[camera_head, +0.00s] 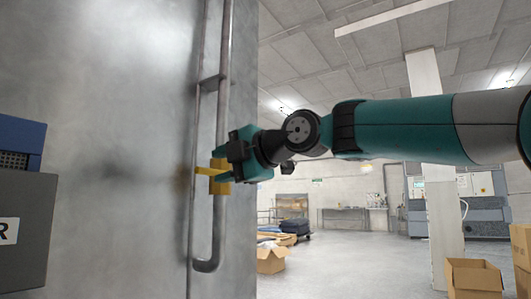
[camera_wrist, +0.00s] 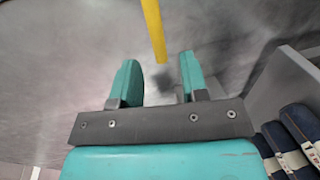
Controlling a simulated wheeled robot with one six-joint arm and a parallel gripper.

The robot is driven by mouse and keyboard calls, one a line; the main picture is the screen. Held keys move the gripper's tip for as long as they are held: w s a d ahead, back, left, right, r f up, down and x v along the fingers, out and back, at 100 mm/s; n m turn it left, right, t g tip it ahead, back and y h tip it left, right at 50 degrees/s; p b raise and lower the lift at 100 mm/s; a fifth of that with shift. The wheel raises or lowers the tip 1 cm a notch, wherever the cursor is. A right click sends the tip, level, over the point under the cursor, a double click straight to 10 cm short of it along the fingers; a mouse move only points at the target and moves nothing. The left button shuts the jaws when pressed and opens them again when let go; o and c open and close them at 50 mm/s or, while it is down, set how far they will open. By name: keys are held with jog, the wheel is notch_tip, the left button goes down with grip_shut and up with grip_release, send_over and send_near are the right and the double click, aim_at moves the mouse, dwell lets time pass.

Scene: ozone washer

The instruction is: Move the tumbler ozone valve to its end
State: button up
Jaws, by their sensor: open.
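The yellow ozone valve (camera_head: 220,187) sits on the grey vertical pipe along the metal wall. Its yellow lever (camera_head: 204,170) points left, roughly level, in the head view. In the wrist view the lever (camera_wrist: 152,28) comes down from the top edge, and its tip lies between the fingertips in the picture. My gripper (camera_head: 224,171) is at the valve and partly hides it. In the wrist view the gripper (camera_wrist: 159,64) has its teal fingers apart with a gap on each side of the lever. I cannot tell how deep the lever reaches between them.
The metal wall (camera_head: 95,110) stands close behind the valve. The pipe (camera_head: 207,240) runs above and below it. A grey box (camera_head: 25,235) stands at the left edge. Dark blue cylinders with white labels (camera_wrist: 290,145) show at the wrist view's lower right. Open floor and cardboard boxes (camera_head: 473,277) lie right.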

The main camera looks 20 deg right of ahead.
jog(key=v, duration=1.2)
